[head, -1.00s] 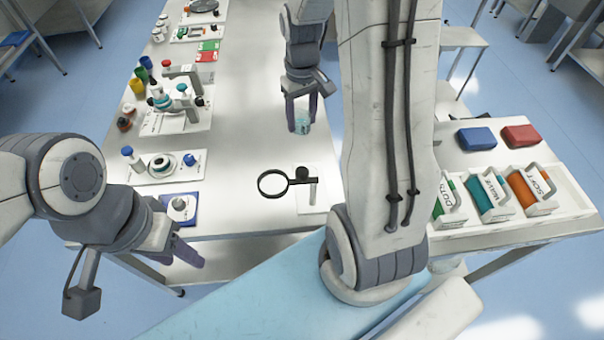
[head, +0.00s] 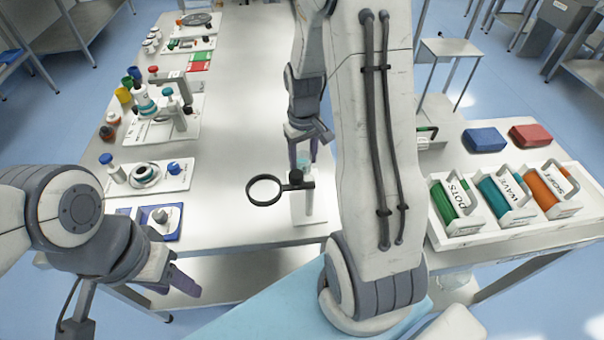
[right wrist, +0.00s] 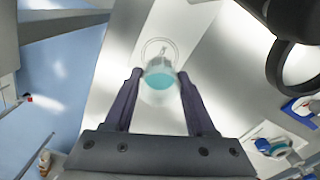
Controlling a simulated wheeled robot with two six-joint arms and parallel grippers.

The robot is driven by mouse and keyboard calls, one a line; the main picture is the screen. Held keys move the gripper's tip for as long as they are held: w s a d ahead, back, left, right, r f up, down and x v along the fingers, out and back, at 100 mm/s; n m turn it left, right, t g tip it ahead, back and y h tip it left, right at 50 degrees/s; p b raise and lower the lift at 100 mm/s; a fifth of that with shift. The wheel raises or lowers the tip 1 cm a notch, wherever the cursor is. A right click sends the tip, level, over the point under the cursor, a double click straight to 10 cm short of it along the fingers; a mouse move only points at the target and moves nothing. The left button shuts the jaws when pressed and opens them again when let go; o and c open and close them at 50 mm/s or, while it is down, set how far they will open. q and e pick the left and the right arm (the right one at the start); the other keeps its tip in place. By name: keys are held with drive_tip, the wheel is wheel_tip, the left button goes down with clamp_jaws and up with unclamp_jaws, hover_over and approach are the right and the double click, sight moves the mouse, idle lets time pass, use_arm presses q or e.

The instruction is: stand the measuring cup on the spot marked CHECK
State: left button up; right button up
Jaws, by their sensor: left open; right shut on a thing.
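The measuring cup (head: 303,160) is a small clear vessel with teal contents. My right gripper (head: 304,150) is shut on it and holds it just behind the magnifier stand. In the right wrist view the cup (right wrist: 160,76) sits between the two dark fingertips (right wrist: 160,78), over a pale surface. I cannot tell its height above the table. A thin ring outline shows around its far end there; I cannot tell what it belongs to. No CHECK lettering is readable in either view. My left gripper (head: 180,285) is open and empty at the near left, beyond the table's front edge.
A black magnifier ring (head: 265,190) on a stand is close in front of the cup. Bench devices (head: 160,120) line the table's left side. A white tray (head: 470,236) with several coloured rollers stands at right. The table middle (head: 240,110) is clear.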

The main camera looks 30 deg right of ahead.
drive_tip(key=shift+f, duration=2.35)
drive_tip(key=shift+f, duration=0.15)
drive_tip(key=o, duration=1.3)
drive_tip(key=shift+o, duration=0.2)
